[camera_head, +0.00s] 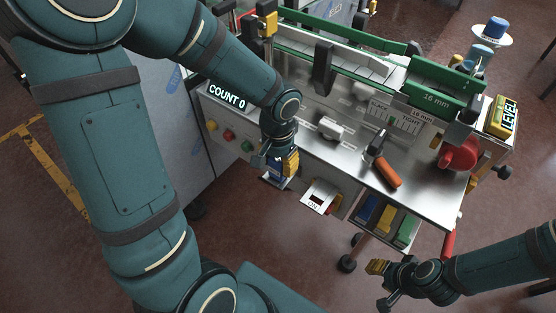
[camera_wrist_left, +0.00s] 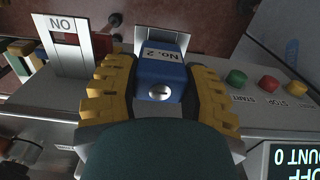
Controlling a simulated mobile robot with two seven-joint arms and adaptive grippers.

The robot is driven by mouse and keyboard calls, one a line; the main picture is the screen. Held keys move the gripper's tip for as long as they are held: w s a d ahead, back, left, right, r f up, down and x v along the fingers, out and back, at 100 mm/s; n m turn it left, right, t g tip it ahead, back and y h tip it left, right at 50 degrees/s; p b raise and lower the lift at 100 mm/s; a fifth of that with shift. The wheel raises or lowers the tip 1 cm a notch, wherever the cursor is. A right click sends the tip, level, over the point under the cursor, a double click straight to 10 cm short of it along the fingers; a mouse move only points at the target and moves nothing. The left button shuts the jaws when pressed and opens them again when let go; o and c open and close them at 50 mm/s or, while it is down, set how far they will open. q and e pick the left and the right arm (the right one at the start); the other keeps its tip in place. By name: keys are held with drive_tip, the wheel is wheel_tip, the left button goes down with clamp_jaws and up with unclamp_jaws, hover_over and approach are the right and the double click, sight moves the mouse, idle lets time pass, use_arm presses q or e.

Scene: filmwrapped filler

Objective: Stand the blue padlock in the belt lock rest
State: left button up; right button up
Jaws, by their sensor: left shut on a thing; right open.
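The blue padlock (camera_wrist_left: 160,76), marked "No. 2" with a keyhole in its end, is between the yellow pads of my left gripper (camera_wrist_left: 157,68), which is shut on it. In the head view the left gripper (camera_head: 279,166) is at the bench's front edge, and blue shows below it. A pale, walled bracket (camera_wrist_left: 185,40), apparently the belt lock rest, shows just beyond the padlock in the wrist view. I cannot tell whether the padlock touches its base. My right gripper (camera_head: 380,282) is open and empty at the lower right, away from the bench.
A white switch plate (camera_head: 319,196) sticks out from the bench front beside the left gripper. Start and stop buttons (camera_head: 229,135) are on the panel to the left. An orange-handled tool (camera_head: 386,173) lies on the steel top. Coloured blocks (camera_head: 385,221) sit below the front edge.

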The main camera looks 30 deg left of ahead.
use_arm(q)
drive_tip(key=shift+f+b, duration=0.25)
drive_tip(key=shift+b, duration=0.05)
idle(0.9)
drive_tip(key=o, duration=1.3)
wheel_tip(320, 180, up, 12)
